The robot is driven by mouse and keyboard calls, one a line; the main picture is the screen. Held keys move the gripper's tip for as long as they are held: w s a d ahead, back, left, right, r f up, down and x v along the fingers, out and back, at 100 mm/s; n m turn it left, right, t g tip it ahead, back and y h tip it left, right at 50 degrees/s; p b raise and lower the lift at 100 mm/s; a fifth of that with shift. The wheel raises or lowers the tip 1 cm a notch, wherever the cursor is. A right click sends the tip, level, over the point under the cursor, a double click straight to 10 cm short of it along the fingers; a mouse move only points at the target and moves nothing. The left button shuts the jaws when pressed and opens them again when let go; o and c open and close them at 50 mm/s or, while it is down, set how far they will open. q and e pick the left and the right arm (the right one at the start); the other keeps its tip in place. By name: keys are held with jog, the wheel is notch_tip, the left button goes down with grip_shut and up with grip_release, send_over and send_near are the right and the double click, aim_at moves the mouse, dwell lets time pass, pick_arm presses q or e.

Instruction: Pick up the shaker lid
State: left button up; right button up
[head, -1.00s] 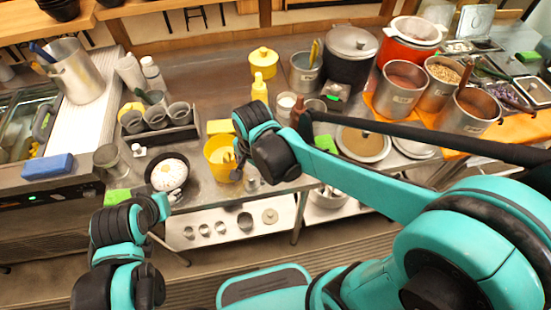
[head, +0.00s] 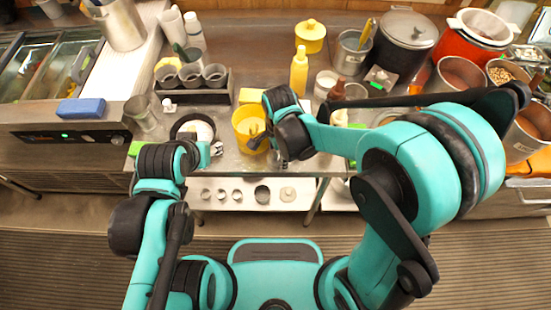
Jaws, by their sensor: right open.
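My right gripper (head: 257,136) is open and points left in front of the yellow bucket (head: 243,116), covering part of it. I cannot make out the shaker lid with certainty; a small pale cap-like piece (head: 168,105) lies on the counter beside a grey metal cup (head: 144,115), at the left. The small metal piece at the counter's front edge is largely hidden by my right wrist. My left gripper (head: 215,149) is low at the counter's front edge, by the dark bowl with white contents (head: 197,128); its fingers are too small to read.
A rack of grey cups (head: 190,97) stands behind the bowl. A yellow bottle (head: 299,70) and a lidded yellow pot (head: 311,36) stand behind my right gripper. Large pots crowd the right. A lower shelf (head: 232,197) holds several small cups. The counter's back middle is clear.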

jog(key=shift+f, duration=0.4)
jog(key=shift+r, duration=0.1)
jog(key=c, duration=0.5)
jog(key=shift+r, duration=0.1)
